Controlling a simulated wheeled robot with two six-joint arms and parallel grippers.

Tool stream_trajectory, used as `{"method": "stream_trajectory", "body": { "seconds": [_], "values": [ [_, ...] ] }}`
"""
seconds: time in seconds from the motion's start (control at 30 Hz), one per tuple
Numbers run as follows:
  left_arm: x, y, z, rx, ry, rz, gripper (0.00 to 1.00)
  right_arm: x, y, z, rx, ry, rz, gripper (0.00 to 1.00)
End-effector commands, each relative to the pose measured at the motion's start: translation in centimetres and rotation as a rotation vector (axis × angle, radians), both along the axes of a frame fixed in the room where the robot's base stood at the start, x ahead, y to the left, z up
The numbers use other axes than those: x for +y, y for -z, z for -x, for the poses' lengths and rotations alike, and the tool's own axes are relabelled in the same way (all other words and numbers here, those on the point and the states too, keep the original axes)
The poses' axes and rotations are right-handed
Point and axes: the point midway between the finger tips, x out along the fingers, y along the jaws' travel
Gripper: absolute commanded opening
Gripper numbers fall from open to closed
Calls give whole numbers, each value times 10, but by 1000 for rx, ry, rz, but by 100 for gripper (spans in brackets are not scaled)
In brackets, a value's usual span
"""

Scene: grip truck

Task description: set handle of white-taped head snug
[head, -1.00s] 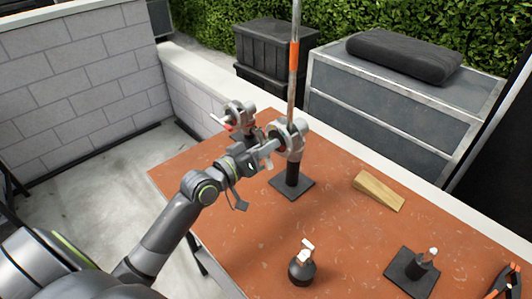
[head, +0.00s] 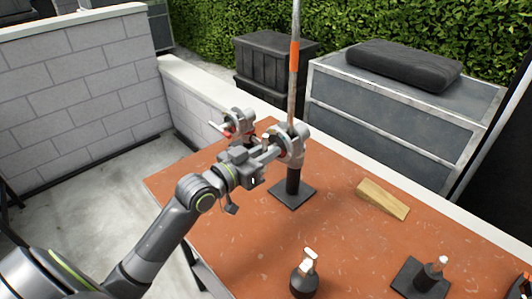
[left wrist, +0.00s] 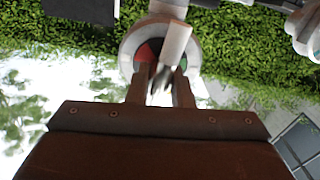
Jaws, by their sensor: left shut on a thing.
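A grey grip head (head: 291,146) sits on a short black post with a square base (head: 291,195). An upright rod with an orange band (head: 294,58) rises from it. My left gripper (head: 268,152) reaches in from the left at the head's near-left side. In the left wrist view, the fingers (left wrist: 161,92) are shut on the head's handle (left wrist: 172,45), whose pale cylinder shows above them. Behind it is the round disc (left wrist: 128,47), with red and green inside. A second grey head (head: 238,124) with a red part stands farther back. White tape is not clear on either head.
A wooden wedge (head: 382,197) lies on the orange-brown table (head: 350,245). A dark round piece with a pale top (head: 305,278) and a black-based stand (head: 424,277) are near the front. Dark cases (head: 275,60) and a grey cabinet (head: 395,110) stand behind.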

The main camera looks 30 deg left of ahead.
Motion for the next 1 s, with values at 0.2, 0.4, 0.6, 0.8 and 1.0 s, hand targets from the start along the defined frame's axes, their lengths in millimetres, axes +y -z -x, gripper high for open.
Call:
{"method": "stream_trajectory", "body": {
  "seconds": [0.2, 0.4, 0.6, 0.8, 1.0],
  "values": [
    [1, 3, 0, 8, -1, -1, 0, 0, 0, 0, 0, 0, 0, 39],
    [0, 2, 0, 6, 0, 0, 40, 0, 0, 0, 0, 0, 0, 39],
    [0, 1, 0, 3, -1, 0, 41, 0, 0, 0, 0, 0, 0, 39],
    [3, 2, 6, 3, -1, -3, 41, 0, 0, 0, 0, 0, 0, 39],
    [13, 2, 35, 5, -1, -6, 41, 0, 1, 0, 0, 0, 0, 39]
  ]
}}
